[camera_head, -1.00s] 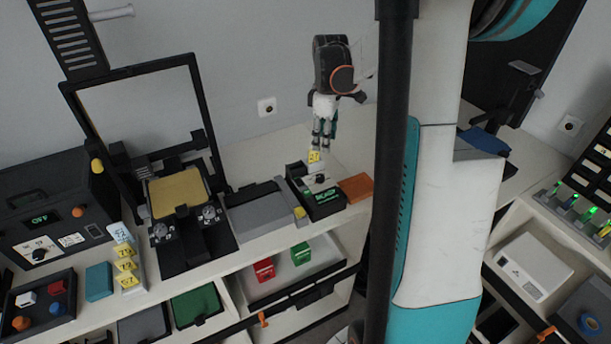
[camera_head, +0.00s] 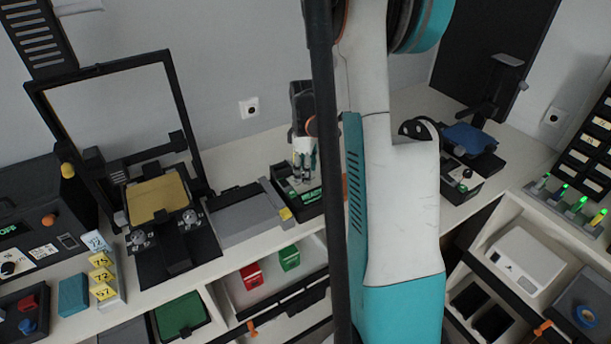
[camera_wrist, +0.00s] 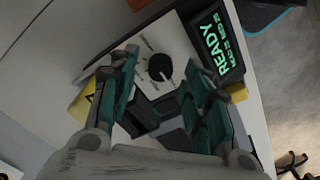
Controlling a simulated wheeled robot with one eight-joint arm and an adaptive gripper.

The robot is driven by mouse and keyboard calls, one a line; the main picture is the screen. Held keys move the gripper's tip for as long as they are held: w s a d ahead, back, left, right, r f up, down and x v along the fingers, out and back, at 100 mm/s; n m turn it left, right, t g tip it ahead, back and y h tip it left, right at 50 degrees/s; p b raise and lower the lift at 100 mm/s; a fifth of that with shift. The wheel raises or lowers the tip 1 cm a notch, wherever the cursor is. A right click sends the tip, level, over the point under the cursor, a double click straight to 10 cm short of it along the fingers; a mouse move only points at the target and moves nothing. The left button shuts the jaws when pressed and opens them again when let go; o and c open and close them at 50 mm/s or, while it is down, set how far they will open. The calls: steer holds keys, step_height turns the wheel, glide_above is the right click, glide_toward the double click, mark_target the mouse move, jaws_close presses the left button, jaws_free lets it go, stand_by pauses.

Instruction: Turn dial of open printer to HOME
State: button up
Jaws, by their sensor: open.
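A black unit (camera_head: 312,207) with a pale dial plate and a lit green READY screen stands on the counter in the head view, partly hidden behind my gripper (camera_head: 304,168). In the wrist view its black dial (camera_wrist: 160,67) sits on a white plate beside the READY screen (camera_wrist: 217,45). The printed marks around the dial are too small to read, so its setting cannot be told. My gripper (camera_wrist: 158,74) is open above the unit, its fingers apart on either side of the dial's lower area. Contact with the dial cannot be told.
A press with a raised black frame (camera_head: 36,95) and yellow platen (camera_head: 158,199) stands left. A grey flat unit (camera_head: 235,215) lies between it and the READY unit. A black control box (camera_head: 45,215) is at far left. My arm hides the counter to the right.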

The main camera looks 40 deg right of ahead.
steer(key=shift+f, duration=0.7)
jaws_close()
